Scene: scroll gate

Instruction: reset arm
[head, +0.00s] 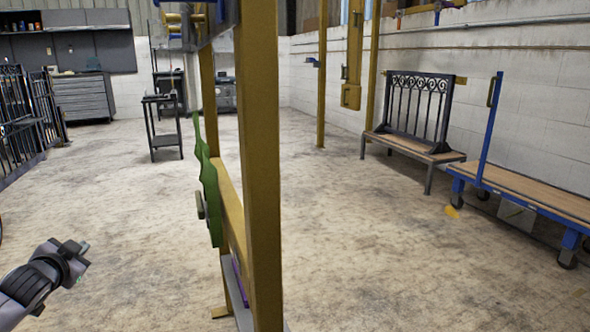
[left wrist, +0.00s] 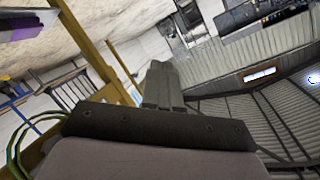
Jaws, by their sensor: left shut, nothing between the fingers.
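My left gripper (head: 80,250) comes in from the lower left in the head view. It is shut and empty, held in free air above the concrete floor. Its closed fingers (left wrist: 165,85) also show in the middle of the left wrist view. It is apart from the yellow metal frame (head: 262,160) that stands upright in the middle of the head view. My right gripper is not in view.
A green wavy-edged piece (head: 210,185) is on the yellow frame's left side. A dark scroll gate panel (head: 417,108) stands on a bench at the right, beside a blue cart (head: 530,190). Black railings (head: 25,120) stand at the left. The floor (head: 120,200) between is clear.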

